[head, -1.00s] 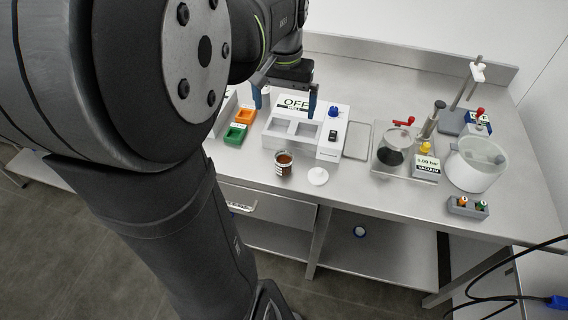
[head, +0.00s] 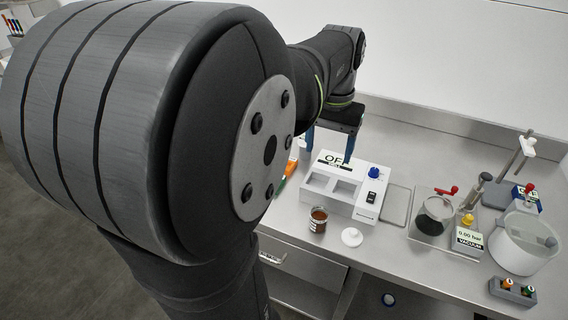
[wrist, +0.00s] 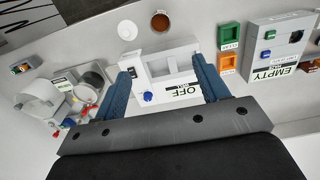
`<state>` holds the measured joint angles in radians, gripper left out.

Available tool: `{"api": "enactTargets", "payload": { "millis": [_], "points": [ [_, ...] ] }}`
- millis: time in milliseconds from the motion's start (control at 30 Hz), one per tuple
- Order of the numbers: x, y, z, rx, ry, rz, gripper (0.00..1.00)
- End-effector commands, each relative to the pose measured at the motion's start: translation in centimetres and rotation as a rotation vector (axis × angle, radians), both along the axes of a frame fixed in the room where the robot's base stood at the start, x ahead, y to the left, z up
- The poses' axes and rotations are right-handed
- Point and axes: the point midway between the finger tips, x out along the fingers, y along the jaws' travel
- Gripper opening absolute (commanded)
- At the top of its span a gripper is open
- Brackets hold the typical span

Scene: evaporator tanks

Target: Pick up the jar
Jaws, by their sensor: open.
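The jar (head: 318,219) is small, open-topped and filled with something brown, with a pale label. It stands upright on the steel bench in front of the white heater box marked OFF (head: 345,190). A white round lid (head: 352,237) lies just right of it. In the wrist view the jar (wrist: 160,21) is at the top, beyond the fingers, with the lid (wrist: 127,30) left of it. My gripper (head: 331,147) is open and empty above the heater box. Its two blue fingers (wrist: 160,85) are spread wide in the wrist view, well apart from the jar.
Right of the heater are a flat tray (head: 397,201), a flask of dark material (head: 431,220), a vacuum gauge (head: 468,240) and a clear-walled vessel (head: 520,245). Green (wrist: 229,36) and orange (wrist: 228,66) blocks and a box marked EMPTY (wrist: 275,50) show in the wrist view.

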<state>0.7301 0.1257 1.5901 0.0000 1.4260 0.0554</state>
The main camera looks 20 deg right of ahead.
Motion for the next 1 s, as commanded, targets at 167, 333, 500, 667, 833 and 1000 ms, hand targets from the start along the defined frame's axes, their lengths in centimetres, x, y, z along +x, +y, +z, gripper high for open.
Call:
{"api": "enactTargets", "payload": {
  "millis": [167,333,500,667,833,1000],
  "points": [
    [0.0,0.0,-0.5,0.001,0.001,-0.077,0.67],
    [0.0,0.1,-2.2,0.001,0.001,-0.352,0.67],
    [-0.1,0.2,-4.2,0.001,0.002,-0.693,0.67],
    [-0.2,0.3,-5.7,0.000,0.001,-0.950,0.67],
    [-0.3,0.4,-6.5,0.000,0.001,-1.095,0.67],
    [-0.4,0.4,-8.0,0.000,0.003,-1.125,0.67]
  ]
}}
